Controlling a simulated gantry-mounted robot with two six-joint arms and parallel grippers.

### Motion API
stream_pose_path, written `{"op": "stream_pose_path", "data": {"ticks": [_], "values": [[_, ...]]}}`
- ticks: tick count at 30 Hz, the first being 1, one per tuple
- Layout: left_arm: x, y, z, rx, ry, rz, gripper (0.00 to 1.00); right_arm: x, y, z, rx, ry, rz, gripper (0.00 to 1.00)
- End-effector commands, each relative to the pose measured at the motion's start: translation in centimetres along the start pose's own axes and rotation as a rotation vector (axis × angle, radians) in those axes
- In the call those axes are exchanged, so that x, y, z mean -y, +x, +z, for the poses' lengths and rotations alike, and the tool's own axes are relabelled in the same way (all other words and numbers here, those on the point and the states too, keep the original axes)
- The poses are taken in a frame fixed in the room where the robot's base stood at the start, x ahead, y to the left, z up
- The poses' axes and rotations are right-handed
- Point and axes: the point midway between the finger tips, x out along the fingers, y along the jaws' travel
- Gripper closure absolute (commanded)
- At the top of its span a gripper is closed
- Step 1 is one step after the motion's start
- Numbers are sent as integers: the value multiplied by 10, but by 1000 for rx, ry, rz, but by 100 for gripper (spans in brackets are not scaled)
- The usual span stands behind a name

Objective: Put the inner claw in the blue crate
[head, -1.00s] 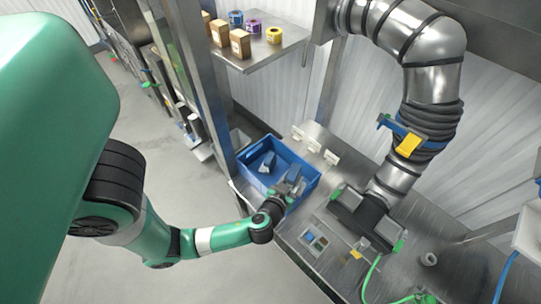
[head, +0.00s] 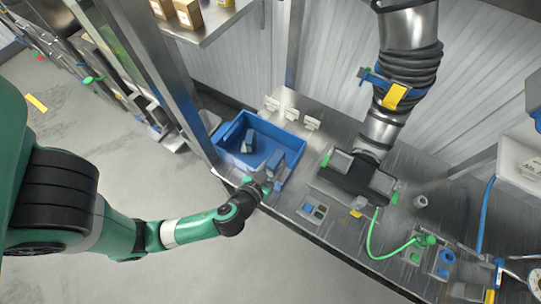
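The blue crate (head: 226,133) stands on the steel bench, left of centre. A grey-blue claw-like piece (head: 248,142) lies inside it toward the left. A second grey-blue piece (head: 276,158) is at the tip of my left gripper (head: 268,173), at the crate's near right side. I cannot tell which piece is the inner claw. My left gripper reaches over the crate's near wall; its fingers are small and partly merge with the piece, so its grip is unclear. My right gripper is not in view.
A black and grey device (head: 355,175) with green ends stands right of the crate, below a large steel duct (head: 408,35). A small button panel (head: 313,210) is on the bench near its front edge. Green hose (head: 378,245) and more fittings lie at right.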

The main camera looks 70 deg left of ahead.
Motion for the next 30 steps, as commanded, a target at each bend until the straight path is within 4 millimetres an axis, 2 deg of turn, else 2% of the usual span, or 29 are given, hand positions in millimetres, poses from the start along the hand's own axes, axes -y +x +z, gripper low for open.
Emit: {"op": "stream_pose_path", "data": {"ticks": [1, 5, 8, 9, 10, 15, 18, 26, 30], "values": [[5, 13, 12, -4, -12, -7, 100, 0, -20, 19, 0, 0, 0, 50], [15, 28, 12, -8, -11, -5, 100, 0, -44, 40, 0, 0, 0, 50], [31, 50, 11, -9, -12, -11, 100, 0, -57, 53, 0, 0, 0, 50], [36, 56, 3, -3, -7, -11, 100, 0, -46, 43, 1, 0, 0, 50], [42, 63, 3, -2, -7, -12, 100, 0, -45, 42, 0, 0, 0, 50], [56, 100, 29, -1, -2, -6, 100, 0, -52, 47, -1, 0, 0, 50], [61, 112, 37, -2, -1, -3, 100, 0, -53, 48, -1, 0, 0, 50], [65, 122, 43, -3, -1, -1, 100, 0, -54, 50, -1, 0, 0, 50], [66, 132, 67, 0, 1, -1, 100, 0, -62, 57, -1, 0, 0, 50]]}}
